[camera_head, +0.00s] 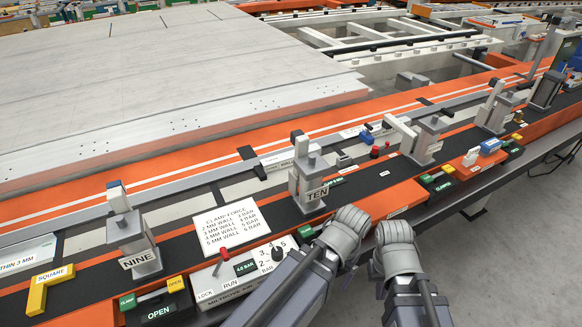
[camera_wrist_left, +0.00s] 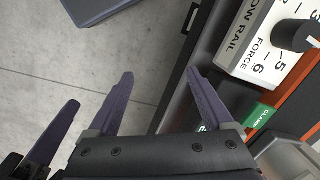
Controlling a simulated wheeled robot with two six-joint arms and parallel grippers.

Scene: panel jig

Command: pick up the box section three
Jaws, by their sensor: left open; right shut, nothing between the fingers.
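No part is clearly labelled box section three. A pale bar marked "THIN 3 MM" (camera_head: 28,254) lies at the left edge of the head view, partly cut off. My left gripper (camera_head: 348,222) is over the front edge of the bench, right of the control box; in the left wrist view (camera_wrist_left: 158,76) its two purple fingers are spread with nothing between them. My right gripper (camera_head: 394,232) is close beside it on the right, shut and empty, away from the bar.
Upright clamps labelled NINE (camera_head: 138,262) and TEN (camera_head: 312,190) stand on the dark rail. A control box (camera_head: 235,277) with a knob and a clamp-force sign (camera_head: 230,226) sit between them. A yellow square (camera_head: 48,290) lies front left. Grey floor (camera_head: 500,260) is clear at right.

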